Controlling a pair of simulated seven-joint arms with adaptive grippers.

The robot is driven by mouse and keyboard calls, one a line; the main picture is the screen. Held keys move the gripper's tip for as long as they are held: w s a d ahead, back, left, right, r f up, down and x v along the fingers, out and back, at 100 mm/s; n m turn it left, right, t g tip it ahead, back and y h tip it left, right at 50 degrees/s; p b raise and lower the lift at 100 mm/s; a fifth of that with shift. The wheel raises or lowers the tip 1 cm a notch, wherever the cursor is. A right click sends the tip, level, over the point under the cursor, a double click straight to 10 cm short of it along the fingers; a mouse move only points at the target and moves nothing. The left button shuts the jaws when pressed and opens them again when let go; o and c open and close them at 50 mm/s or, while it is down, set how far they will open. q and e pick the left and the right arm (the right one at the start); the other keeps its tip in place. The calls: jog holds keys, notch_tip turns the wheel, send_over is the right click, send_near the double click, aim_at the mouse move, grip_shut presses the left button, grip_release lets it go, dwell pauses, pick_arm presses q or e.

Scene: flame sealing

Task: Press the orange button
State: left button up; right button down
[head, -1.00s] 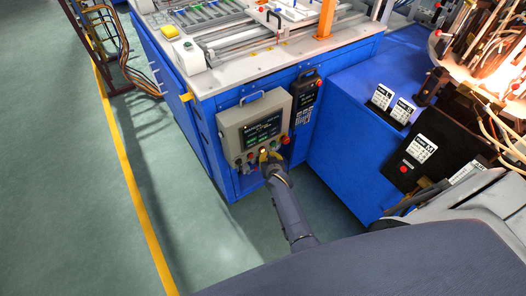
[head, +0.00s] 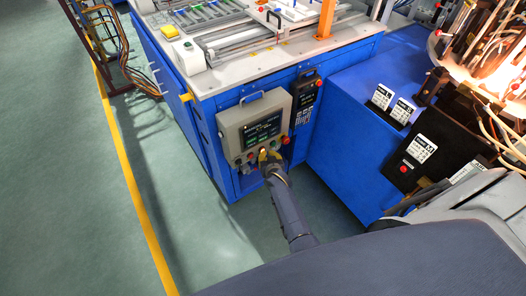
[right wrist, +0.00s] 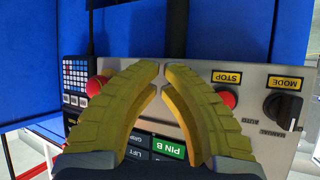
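The control box (head: 247,122) is a beige panel with a dark screen (head: 262,131) and a row of buttons, mounted on the front of the blue machine. My right gripper (head: 268,153) is at the lower row of this panel. Its yellow fingers (right wrist: 161,66) curve together in the right wrist view, with the tips almost meeting and nothing visible between them. A small bright orange-looking spot (head: 263,150) shows by the fingertips in the head view. The orange button is not clear in the wrist view, where the fingers cover part of the panel. I cannot tell whether they touch it. My left gripper is not in view.
A red STOP button (right wrist: 228,98) and a black MODE knob (right wrist: 284,108) are right of the fingers in the wrist view. A red knob (right wrist: 98,85) and a black keypad (right wrist: 76,80) are on the left. Floor left of the machine is clear.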

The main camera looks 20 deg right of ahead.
jog(key=shift+w, duration=0.2)
jog(key=shift+s, duration=0.1)
dwell(0.4)
jog(key=shift+s+d, duration=0.1)
jog(key=shift+s, duration=0.7)
jog(key=shift+s+d, duration=0.25)
jog(key=shift+s, duration=1)
jog(key=shift+s+d, duration=0.2)
jog(key=shift+s, duration=1)
